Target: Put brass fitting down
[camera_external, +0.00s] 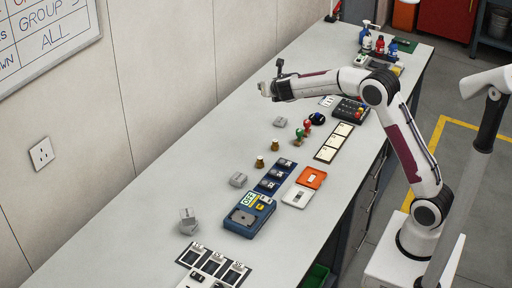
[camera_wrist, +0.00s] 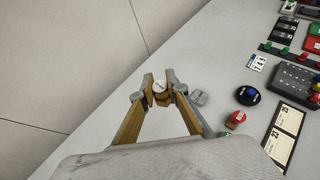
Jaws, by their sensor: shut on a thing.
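My gripper (camera_external: 265,90) is raised above the back part of the grey bench, near the wall. In the wrist view my gripper (camera_wrist: 160,90) is shut on a small brass fitting (camera_wrist: 160,87) with a pale round top. The fitting sits between the fingertips, and its lower part is hidden. In the external view I cannot make out the held fitting. Two other brass fittings stand upright on the bench, one (camera_external: 275,145) a little behind the other (camera_external: 260,162).
A blue meter (camera_external: 249,214) stands nearer the front. The bench's left strip (camera_external: 190,150) is clear.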

